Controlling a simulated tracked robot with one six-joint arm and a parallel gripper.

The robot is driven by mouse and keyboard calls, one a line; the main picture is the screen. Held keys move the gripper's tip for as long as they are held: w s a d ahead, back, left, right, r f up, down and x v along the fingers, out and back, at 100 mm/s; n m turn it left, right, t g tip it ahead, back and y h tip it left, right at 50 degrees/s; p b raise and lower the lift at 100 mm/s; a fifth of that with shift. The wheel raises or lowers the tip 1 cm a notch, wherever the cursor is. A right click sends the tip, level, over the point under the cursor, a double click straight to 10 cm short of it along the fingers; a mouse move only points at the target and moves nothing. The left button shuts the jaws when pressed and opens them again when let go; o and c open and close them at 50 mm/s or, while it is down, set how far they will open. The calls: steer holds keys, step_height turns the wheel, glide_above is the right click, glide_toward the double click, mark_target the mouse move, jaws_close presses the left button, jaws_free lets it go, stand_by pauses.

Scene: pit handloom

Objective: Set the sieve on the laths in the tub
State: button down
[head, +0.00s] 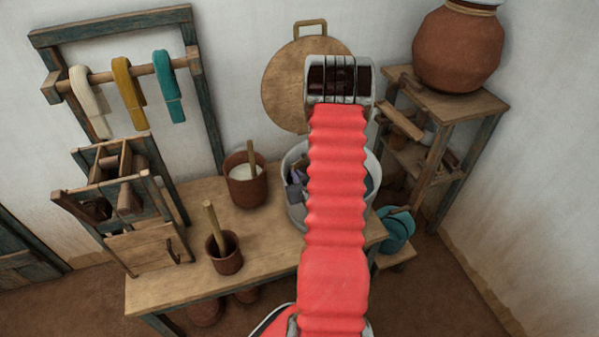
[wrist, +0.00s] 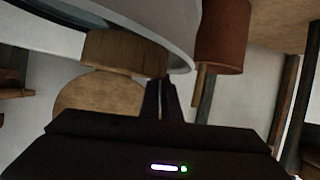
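The grey-white tub (head: 296,205) stands on the bench, mostly hidden behind my red-sleeved arm, with dark items inside; I cannot make out the laths. Its pale wall (wrist: 170,28) fills the top of the wrist view. A curved wooden band, which looks like the side of the sieve (wrist: 122,50), is at the fingertips of my gripper (wrist: 159,88), close beside the tub wall. The two dark fingers are nearly together and look shut on its edge. In the head view my arm hides the fingers and the sieve. I cannot tell whether the sieve touches the tub.
On the bench (head: 150,292) stand a brown pot of white stuff (head: 245,192) and a smaller pot with a stick (head: 225,262). A round wooden board (head: 283,95) hangs behind. A shelf with a big clay jar (head: 458,50) is at right, a wooden rack (head: 118,195) at left.

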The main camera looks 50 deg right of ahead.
steer(key=shift+f, duration=1.1)
steer(key=c, duration=1.9)
jaws_free()
steer(key=shift+a, duration=0.1)
steer(key=shift+c, duration=0.6)
steer(key=shift+w, duration=0.1)
steer(key=shift+o, duration=1.1)
steer(key=shift+r, duration=0.45)
step_height(320, 180, up, 6)
